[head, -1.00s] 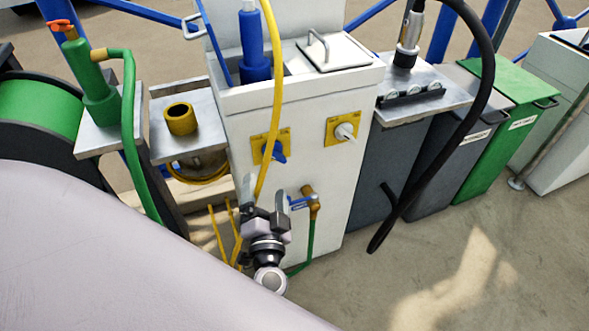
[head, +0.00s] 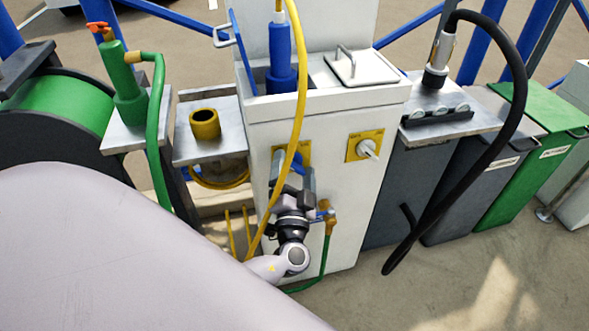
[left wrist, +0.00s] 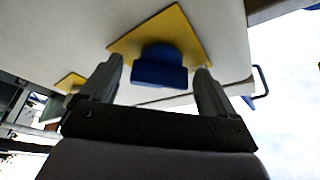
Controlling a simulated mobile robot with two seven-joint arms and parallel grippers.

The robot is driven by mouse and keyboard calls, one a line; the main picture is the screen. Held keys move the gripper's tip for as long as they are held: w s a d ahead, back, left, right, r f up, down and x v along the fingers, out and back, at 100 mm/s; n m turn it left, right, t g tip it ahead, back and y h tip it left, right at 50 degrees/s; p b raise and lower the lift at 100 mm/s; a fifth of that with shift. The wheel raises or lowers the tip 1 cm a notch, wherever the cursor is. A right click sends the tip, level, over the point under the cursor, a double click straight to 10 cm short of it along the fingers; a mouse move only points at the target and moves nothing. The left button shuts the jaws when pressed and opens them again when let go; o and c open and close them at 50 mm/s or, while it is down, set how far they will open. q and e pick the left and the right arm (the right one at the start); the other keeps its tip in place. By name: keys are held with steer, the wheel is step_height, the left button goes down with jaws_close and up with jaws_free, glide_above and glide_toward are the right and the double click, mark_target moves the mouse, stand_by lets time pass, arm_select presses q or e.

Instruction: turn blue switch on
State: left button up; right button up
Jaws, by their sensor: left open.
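The blue switch (left wrist: 160,66) sits on a yellow plate (left wrist: 190,36) on the white cabinet's front. In the head view the switch (head: 298,163) is partly hidden by my gripper and a yellow hose. My left gripper (left wrist: 158,82) is open, its two fingers on either side of the switch in the left wrist view, with gaps to both. In the head view my left gripper (head: 293,168) is just below and in front of the switch. I cannot tell whether it touches it. My right gripper is not in view.
A white switch (head: 367,149) on a yellow plate is to the right. A yellow hose (head: 300,90) hangs down in front of the cabinet. A brass tap (head: 328,216) with a green hose is below, close to my gripper. A black hose (head: 515,110) loops at the right.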

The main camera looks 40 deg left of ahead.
arm_select(q)
steer(key=c, duration=1.1)
